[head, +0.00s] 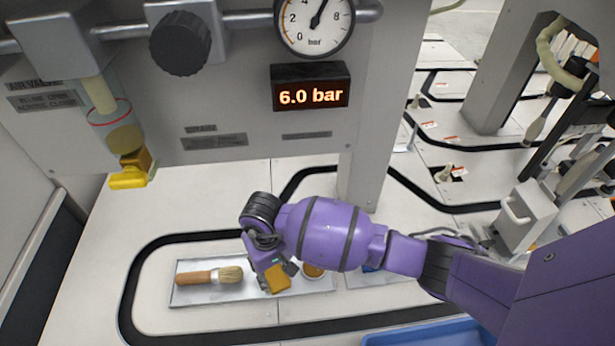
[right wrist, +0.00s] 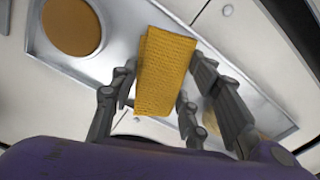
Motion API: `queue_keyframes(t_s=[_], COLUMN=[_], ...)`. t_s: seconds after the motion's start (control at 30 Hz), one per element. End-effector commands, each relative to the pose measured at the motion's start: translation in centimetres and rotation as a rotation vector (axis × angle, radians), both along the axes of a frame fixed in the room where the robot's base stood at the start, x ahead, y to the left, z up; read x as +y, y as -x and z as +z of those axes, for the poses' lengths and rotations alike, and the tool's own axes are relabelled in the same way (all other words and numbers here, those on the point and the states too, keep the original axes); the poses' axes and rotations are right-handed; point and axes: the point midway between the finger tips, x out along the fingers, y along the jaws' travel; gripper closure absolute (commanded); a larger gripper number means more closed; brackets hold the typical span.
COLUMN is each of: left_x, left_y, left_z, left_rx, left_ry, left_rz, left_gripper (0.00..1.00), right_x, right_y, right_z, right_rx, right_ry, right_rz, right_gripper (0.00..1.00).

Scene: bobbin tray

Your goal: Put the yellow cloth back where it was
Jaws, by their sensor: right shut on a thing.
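The yellow cloth (head: 277,279) is a small folded block with a woven surface. My right gripper (head: 272,272) is shut on it over the metal tray (head: 185,295). In the right wrist view the cloth (right wrist: 166,75) sits between the fingers of the right gripper (right wrist: 160,92), with the tray (right wrist: 112,75) behind it. I cannot tell whether the cloth touches the tray. My left gripper is not in view.
A brush with a wooden handle (head: 195,278) lies on the tray's left part. A round orange-brown thing (right wrist: 72,27) is on the tray, partly hidden by my arm in the head view. A blue bin (head: 430,336) is at the front. A gauge panel (head: 230,100) stands behind.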

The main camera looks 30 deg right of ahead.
Motion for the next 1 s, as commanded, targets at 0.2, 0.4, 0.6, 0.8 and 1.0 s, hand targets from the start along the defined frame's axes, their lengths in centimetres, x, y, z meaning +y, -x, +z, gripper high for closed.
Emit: queue_keyframes(t_s=[0.2,0.4,0.6,0.8,1.0], left_x=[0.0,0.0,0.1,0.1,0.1], left_y=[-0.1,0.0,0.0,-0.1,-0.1], left_z=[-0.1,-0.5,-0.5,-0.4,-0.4], left_rx=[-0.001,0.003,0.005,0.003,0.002], left_ry=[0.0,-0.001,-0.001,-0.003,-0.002], left_rz=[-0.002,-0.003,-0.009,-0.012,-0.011], left_gripper=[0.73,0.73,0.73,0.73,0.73], right_x=[0.1,0.1,0.1,0.0,0.0], right_y=[-0.4,-0.4,-0.3,-0.3,-0.3], right_z=[0.1,-0.6,-0.9,-0.9,-0.8], right_rx=[-0.007,-0.007,-0.006,-0.005,-0.005], right_ry=[0.0,0.001,0.001,0.001,0.001], right_rz=[0.003,0.002,0.0,0.0,0.0], right_gripper=[0.82,0.82,0.42,0.39,0.39])
